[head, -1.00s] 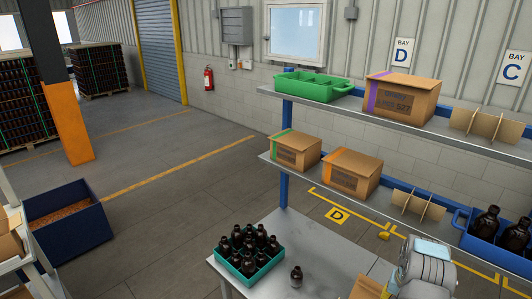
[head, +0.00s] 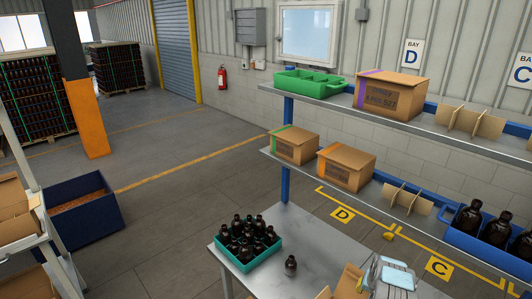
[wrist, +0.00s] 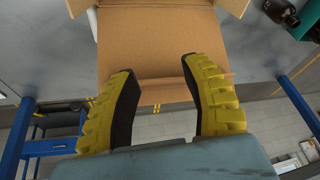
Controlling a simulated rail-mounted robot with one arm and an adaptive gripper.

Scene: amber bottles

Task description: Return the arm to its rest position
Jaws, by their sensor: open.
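My gripper (wrist: 156,68) shows in the wrist view as two yellow fingers with black inner pads. They are spread apart with nothing between them. A cardboard box (wrist: 155,40) with flaps lies beyond the fingertips; whether they touch it is unclear. In the head view, part of my arm (head: 388,278) shows at the bottom right, over the near table; the fingers cannot be made out there.
A two-level shelf behind holds cartons (head: 346,166), a green tray (head: 309,83) and a blue crate (head: 470,242).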

